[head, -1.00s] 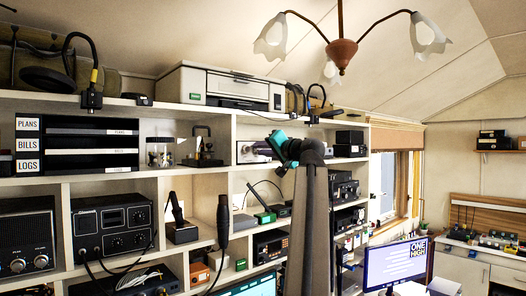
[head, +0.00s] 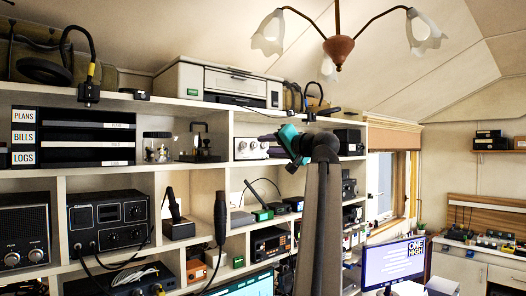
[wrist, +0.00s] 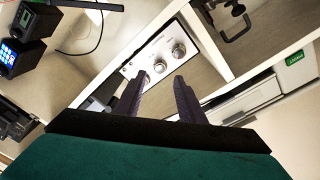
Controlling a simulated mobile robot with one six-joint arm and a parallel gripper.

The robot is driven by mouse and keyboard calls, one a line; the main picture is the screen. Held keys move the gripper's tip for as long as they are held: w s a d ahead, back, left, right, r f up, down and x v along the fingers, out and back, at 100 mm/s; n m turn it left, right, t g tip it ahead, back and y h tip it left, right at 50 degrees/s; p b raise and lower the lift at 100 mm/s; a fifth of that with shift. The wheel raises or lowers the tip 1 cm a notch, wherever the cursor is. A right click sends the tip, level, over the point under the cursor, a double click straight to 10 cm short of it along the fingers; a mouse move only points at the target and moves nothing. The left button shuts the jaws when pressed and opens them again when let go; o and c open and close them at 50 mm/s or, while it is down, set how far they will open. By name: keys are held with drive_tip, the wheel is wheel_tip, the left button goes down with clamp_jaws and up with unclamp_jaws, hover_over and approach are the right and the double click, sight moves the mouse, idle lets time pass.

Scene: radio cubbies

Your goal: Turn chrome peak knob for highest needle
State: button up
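A white-fronted radio unit (head: 250,149) with a row of chrome knobs stands in an upper cubby. In the wrist view its panel (wrist: 150,48) is tilted and carries a chrome knob (wrist: 178,50) and another chrome knob (wrist: 159,66). A further round part lies by the left fingertip, partly hidden. The labels are too small to read, so I cannot tell which is the peak knob. No needle can be made out. My gripper (wrist: 160,80) is open, with its two dark fingers apart in front of the panel and nothing seen between them. It also shows in the head view (head: 266,139).
Shelf boards (head: 190,104) and upright dividers frame the cubby closely. A black clamp-like object (wrist: 235,15) stands in the neighbouring cubby. A printer (head: 215,83) sits on the top shelf.

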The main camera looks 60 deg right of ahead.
drive_tip(key=b+v, duration=0.2)
drive_tip(key=v, duration=0.6)
drive_tip(key=shift+b, duration=0.3)
idle(1.3)
drive_tip(key=d+f+m+t+y+b, duration=0.3)
drive_tip(key=d+f+m+t+y, duration=0.1)
drive_tip(key=m, duration=1)
drive_tip(key=shift+s+d+f+t, duration=0.25)
drive_tip(key=shift+s+f+t, duration=0.05)
drive_tip(key=shift+s+f, duration=0.1)
